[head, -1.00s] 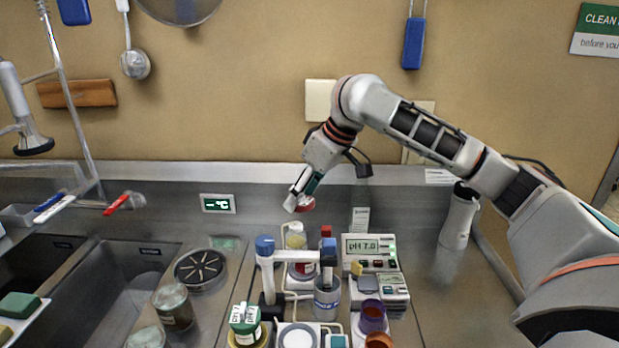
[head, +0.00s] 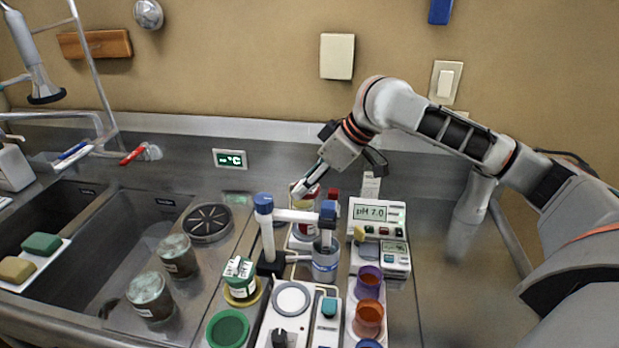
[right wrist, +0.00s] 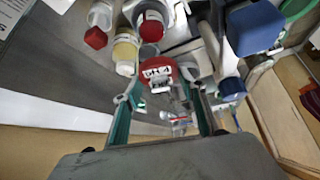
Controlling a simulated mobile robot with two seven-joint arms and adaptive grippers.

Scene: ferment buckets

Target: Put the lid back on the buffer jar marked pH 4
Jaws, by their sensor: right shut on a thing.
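My right gripper (head: 306,188) is shut on a red lid (right wrist: 158,70), whose white label appears to read pH 4. In the right wrist view the lid sits between the two green-edged fingers. In the head view the gripper points down over the back of the jar group, behind the white electrode arm. A jar with a red and white label (head: 304,230) stands below it. A pale yellowish jar (right wrist: 125,52) shows beside the lid in the right wrist view. Whether the lid touches a jar cannot be told. My left gripper is not in view.
The electrode arm (head: 292,215) and beaker (head: 325,262) stand in front of the gripper. The pH meter (head: 377,217) is to the right. The counter at right is mostly clear.

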